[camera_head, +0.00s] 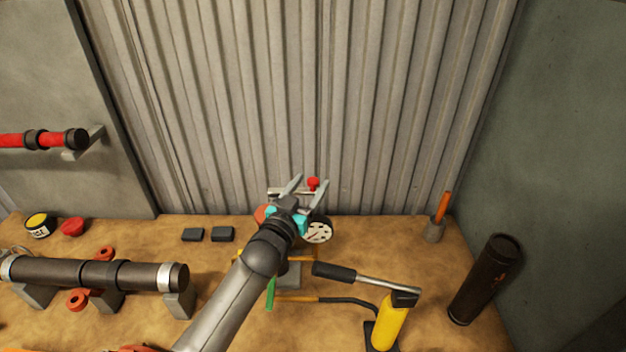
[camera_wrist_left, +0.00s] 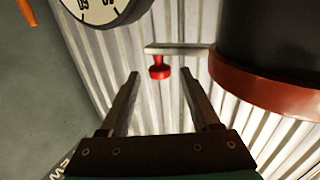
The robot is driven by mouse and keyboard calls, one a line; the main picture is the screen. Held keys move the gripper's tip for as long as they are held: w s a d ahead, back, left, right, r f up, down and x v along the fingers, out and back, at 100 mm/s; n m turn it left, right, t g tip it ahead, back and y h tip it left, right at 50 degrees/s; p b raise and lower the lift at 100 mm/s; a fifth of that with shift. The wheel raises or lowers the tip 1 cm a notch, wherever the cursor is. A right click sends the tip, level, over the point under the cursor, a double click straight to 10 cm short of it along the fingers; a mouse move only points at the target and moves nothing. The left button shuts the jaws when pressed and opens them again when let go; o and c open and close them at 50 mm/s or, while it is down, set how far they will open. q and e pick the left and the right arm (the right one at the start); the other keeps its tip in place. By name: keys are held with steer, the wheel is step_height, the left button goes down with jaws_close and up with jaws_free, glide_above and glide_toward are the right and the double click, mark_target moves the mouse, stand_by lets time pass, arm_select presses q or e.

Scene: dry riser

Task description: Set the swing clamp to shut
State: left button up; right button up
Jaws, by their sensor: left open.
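A pale bar (camera_wrist_left: 180,49) with a red knob (camera_wrist_left: 160,68) at its end shows in the left wrist view; it looks like the swing clamp's arm. It sticks out beside a dark cylinder with a red-brown rim (camera_wrist_left: 265,83). In the head view the red knob (camera_head: 313,184) shows just past my left gripper (camera_head: 309,186), whose arm hides much of the rig below. My left gripper is open and empty. In the left wrist view the knob appears between the fingertips (camera_wrist_left: 160,77), apparently beyond them. Whether the clamp is shut I cannot tell. My right gripper is not visible.
A round gauge (camera_head: 319,232) sits close right of my left gripper. A yellow pump (camera_head: 387,326) with a long handle (camera_head: 365,280) stands at right front. A dark pipe (camera_head: 140,275) lies on supports at left. A corrugated wall (camera_head: 350,100) rises behind.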

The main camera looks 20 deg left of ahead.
arm_select(q)
steer(key=shift+w+d, duration=0.15)
steer(key=shift+w, duration=1.05)
jaws_close()
stand_by(0.6)
